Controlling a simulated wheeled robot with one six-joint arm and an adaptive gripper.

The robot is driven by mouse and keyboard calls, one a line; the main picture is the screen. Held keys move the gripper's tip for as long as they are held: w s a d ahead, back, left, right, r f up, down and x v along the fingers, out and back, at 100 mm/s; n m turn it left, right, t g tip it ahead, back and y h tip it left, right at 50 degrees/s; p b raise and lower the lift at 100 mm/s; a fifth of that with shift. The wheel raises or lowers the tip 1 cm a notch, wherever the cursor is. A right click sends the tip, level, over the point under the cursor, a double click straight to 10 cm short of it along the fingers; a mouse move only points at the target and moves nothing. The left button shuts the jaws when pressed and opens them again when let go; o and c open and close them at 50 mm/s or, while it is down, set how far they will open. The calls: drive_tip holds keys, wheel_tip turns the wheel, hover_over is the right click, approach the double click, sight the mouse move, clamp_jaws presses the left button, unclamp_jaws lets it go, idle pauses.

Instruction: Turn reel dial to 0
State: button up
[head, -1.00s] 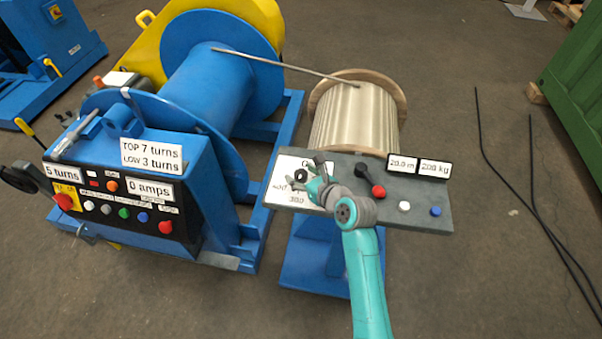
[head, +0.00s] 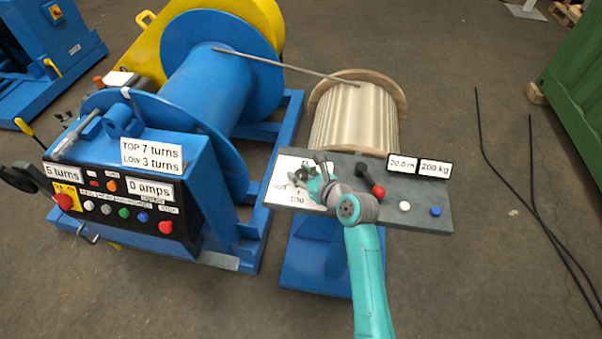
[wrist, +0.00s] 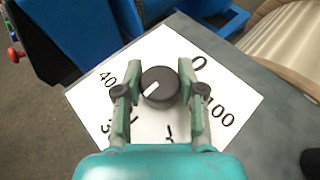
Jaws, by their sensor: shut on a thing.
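The reel dial (wrist: 160,87) is a dark round knob with a white pointer mark, on a white number card (wrist: 158,55). In the wrist view the mark points to the lower left, away from the 0 (wrist: 198,62) at upper right and toward the side between 400 and the partly hidden 300. My gripper (wrist: 160,81) is shut on the dial, one finger on its left and one on its right. The fingers partly cover the lower numbers. In the head view my gripper (head: 312,178) is over the card and mostly hides the dial.
The grey panel (head: 420,215) also carries a red-tipped lever (head: 371,185), a white button (head: 404,206) and a blue button (head: 435,211). Display plates (head: 433,168) stand at its back edge. A wound reel (head: 355,118) is behind it. The blue winch (head: 205,90) stands to the left.

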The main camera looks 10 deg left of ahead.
drive_tip(key=n+g+y, duration=0.2)
drive_tip(key=n+g, duration=0.1)
drive_tip(key=shift+w+n, duration=0.1)
drive_tip(key=shift+n, duration=0.2)
drive_tip(key=n+g+y, duration=0.1)
drive_tip(key=n+g, duration=0.3)
drive_tip(key=g, duration=0.1)
drive_tip(key=shift+n+g+y, duration=0.3)
drive_tip(key=shift+y, duration=0.1)
drive_tip(key=n+g, duration=0.3)
drive_tip(key=g, duration=0.1)
drive_tip(key=shift+n, duration=0.3)
drive_tip(key=shift+n+g+h, duration=1.2)
drive_tip(key=shift+n+g, duration=0.7)
drive_tip(key=shift+g, duration=0.3)
drive_tip(key=shift+f+n+g+h, duration=0.1)
drive_tip(key=shift+n+g+h, duration=0.4)
drive_tip(key=o, duration=1.2)
drive_tip(key=shift+c, duration=0.2)
drive_tip(key=shift+m+t+y, duration=0.4)
drive_tip(key=shift+t+y, duration=0.1)
